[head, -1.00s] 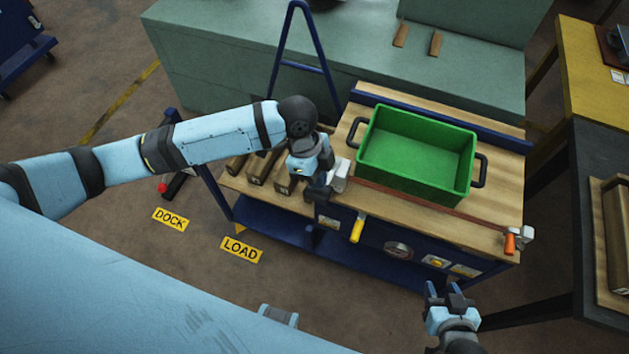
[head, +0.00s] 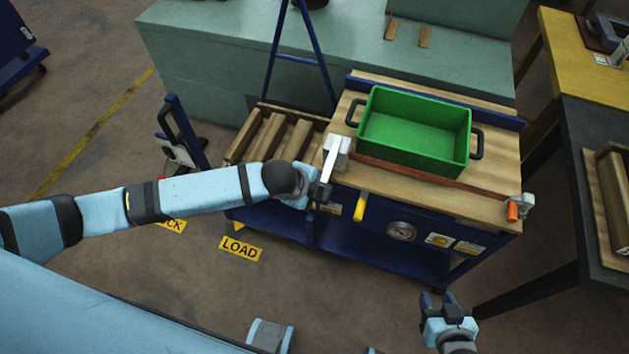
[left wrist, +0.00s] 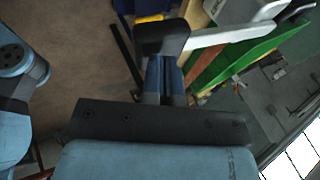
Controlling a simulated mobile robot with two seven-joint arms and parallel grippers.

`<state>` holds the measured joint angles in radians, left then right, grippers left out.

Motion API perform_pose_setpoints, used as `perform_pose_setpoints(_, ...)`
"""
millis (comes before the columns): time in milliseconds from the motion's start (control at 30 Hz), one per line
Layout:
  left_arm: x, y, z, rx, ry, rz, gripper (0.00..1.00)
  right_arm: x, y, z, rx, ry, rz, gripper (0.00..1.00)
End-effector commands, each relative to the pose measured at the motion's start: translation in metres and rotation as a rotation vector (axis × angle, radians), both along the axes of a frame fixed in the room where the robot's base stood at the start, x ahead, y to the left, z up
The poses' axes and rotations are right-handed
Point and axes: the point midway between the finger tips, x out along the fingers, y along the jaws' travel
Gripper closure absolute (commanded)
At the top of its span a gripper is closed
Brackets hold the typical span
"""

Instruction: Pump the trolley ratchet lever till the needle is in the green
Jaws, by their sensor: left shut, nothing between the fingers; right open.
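The blue trolley (head: 480,208) has a wooden top with a red strap (head: 430,180) along its front edge. A pale grey ratchet lever (head: 337,152) stands raised at the strap's left end; a pale bar, apparently this lever, shows in the left wrist view (left wrist: 235,36). The round gauge (head: 402,231) is on the front panel; its needle is too small to read. My left gripper (head: 320,192) is shut and empty, close beside the lever; I cannot tell whether they touch. It also shows in the left wrist view (left wrist: 165,40). My right gripper (head: 438,301) is open and empty, in front of the trolley.
A green bin (head: 415,140) sits on the trolley top. A yellow handle (head: 360,207) sticks out of the front panel. An orange-tipped fitting (head: 513,210) is at the strap's right end. A dark table (head: 600,240) stands at the right. Floor in front is clear.

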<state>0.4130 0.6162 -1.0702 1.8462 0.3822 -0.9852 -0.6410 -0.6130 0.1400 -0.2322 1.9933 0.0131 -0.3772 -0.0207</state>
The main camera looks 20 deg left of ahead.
Motion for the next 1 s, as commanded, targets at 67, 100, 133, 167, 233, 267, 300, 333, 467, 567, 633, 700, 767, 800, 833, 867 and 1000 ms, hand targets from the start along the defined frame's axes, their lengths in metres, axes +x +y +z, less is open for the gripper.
perform_pose_setpoints(67,-0.002,0.0,-0.014,-0.001,-0.048,0.001,1.0,0.001,0.0,-0.005,0.0,-0.001,0.0,0.56)
perform_pose_setpoints(100,-0.001,0.0,-0.018,-0.002,-0.072,0.001,1.0,0.001,0.0,-0.005,0.0,-0.001,0.0,0.56)
perform_pose_setpoints(133,-0.002,0.0,-0.021,-0.001,-0.088,0.001,1.0,0.001,0.0,-0.006,0.0,-0.001,0.0,0.56)
perform_pose_setpoints(167,-0.001,0.001,-0.022,-0.002,-0.092,0.001,1.0,0.001,0.0,-0.006,0.0,-0.001,0.0,0.56)
perform_pose_setpoints(233,0.0,0.0,-0.027,-0.002,-0.09,0.001,1.0,0.001,0.0,-0.007,0.0,-0.001,0.0,0.56)
perform_pose_setpoints(267,0.0,0.0,-0.03,-0.001,-0.089,0.001,1.0,0.0,0.0,-0.007,0.0,-0.001,0.0,0.56)
perform_pose_setpoints(300,0.001,0.001,-0.032,-0.001,-0.088,0.002,1.0,0.0,0.001,-0.008,0.001,-0.001,0.001,0.56)
perform_pose_setpoints(333,0.001,0.001,-0.034,-0.001,-0.088,0.002,1.0,0.0,0.001,-0.008,0.001,0.0,0.001,0.56)
perform_pose_setpoints(467,0.001,0.001,-0.039,-0.002,-0.088,0.002,1.0,-0.001,0.002,-0.008,0.002,0.0,0.003,0.56)
perform_pose_setpoints(567,0.002,0.0,-0.041,-0.001,-0.087,0.002,1.0,-0.001,0.002,-0.009,0.002,0.001,0.003,0.56)
perform_pose_setpoints(633,0.001,0.0,-0.042,-0.001,-0.086,0.001,1.0,-0.001,0.002,-0.009,0.002,0.002,0.003,0.56)
perform_pose_setpoints(700,0.001,0.0,-0.043,-0.001,-0.085,0.001,1.0,-0.001,0.002,-0.009,0.003,0.002,0.003,0.56)
perform_pose_setpoints(767,0.001,0.0,-0.043,-0.001,-0.085,0.002,1.0,-0.002,0.002,-0.009,0.003,0.002,0.003,0.56)
perform_pose_setpoints(800,0.001,0.0,-0.043,-0.001,-0.084,0.002,1.0,-0.001,0.002,-0.009,0.002,0.003,0.003,0.56)
perform_pose_setpoints(833,0.001,0.0,-0.043,-0.001,-0.084,0.002,1.0,-0.002,0.002,-0.009,0.002,0.003,0.003,0.56)
perform_pose_setpoints(867,0.001,0.001,-0.044,-0.001,-0.083,0.002,1.0,-0.001,0.002,-0.009,0.002,0.003,0.003,0.56)
perform_pose_setpoints(1000,0.0,0.001,-0.044,0.0,-0.082,0.002,1.0,-0.001,0.002,-0.009,0.002,0.003,0.003,0.56)
